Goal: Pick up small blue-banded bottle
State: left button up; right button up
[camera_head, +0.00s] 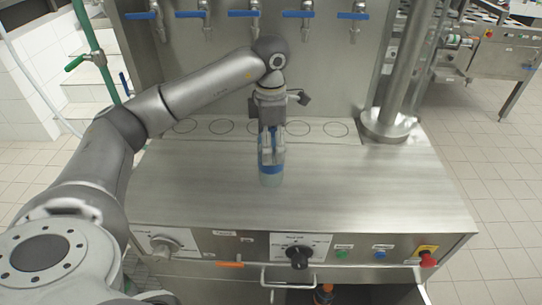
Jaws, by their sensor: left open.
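The small blue-banded bottle (271,180) stands upright on the steel counter, a little in front of the row of marked circles. It is clear with a blue band. My left gripper (269,150) points down over the bottle, with its fingers around or just in front of the upper part. The fingers hide much of the bottle's top. The gripper is open, and whether a finger touches the bottle cannot be told. My right gripper is not in view.
Several blue-handled taps (252,14) hang above the back of the steel counter (370,190). A thick steel pole (398,85) stands at the back right. The front panel has knobs and a red button (428,260). The counter is clear on both sides of the bottle.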

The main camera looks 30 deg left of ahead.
pick_arm(q)
grip_shut()
dwell(0.4)
jog(key=shift+w+r, duration=0.1)
